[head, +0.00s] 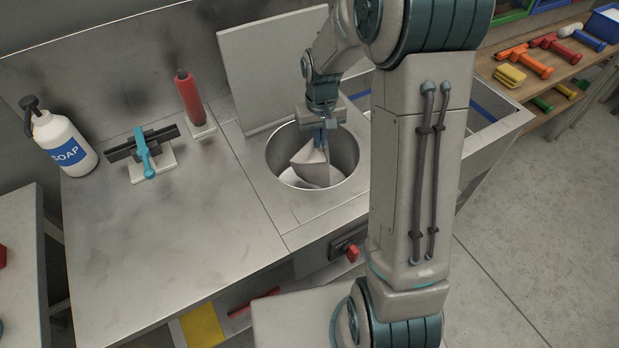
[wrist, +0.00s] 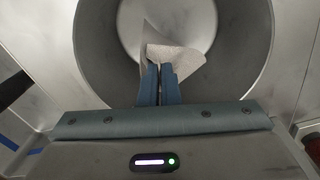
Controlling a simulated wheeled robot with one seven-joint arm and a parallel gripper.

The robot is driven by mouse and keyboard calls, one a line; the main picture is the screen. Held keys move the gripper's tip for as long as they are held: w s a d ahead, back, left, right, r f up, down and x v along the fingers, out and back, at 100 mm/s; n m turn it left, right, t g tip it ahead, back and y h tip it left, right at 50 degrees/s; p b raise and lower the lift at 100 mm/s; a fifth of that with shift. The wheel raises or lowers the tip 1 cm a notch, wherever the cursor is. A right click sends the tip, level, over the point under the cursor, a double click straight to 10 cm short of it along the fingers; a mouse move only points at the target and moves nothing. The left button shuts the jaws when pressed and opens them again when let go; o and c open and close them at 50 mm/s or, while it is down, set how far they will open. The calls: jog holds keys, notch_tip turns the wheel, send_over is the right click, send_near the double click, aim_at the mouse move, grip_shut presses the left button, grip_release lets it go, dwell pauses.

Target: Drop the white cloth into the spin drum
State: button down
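The white cloth (head: 311,163) hangs from my gripper (head: 320,138) inside the mouth of the spin drum (head: 345,160), a round metal tub set into the counter. In the wrist view the cloth (wrist: 172,60) shows between and beyond the blue fingertips (wrist: 159,75), which are close together on it. The drum's dark inner wall (wrist: 100,55) surrounds the cloth in that view. I cannot tell whether the cloth's lower end touches the drum's bottom.
A square metal lid (head: 270,75) stands raised behind the drum. A soap bottle (head: 62,140), a blue-handled squeegee (head: 145,155) and a red-handled tool (head: 190,97) are on the counter at left. A red knob (head: 352,253) is on the counter front. The counter's middle is clear.

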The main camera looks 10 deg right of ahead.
notch_tip(320, 180, down, 4)
jog(key=shift+b, duration=1.1)
jog(key=shift+c, duration=1.4)
grip_release()
jog(key=shift+r, duration=0.1)
notch_tip(320, 180, up, 6)
jog(key=p, duration=0.4)
jog(key=shift+f, duration=0.25)
notch_tip(320, 180, up, 14)
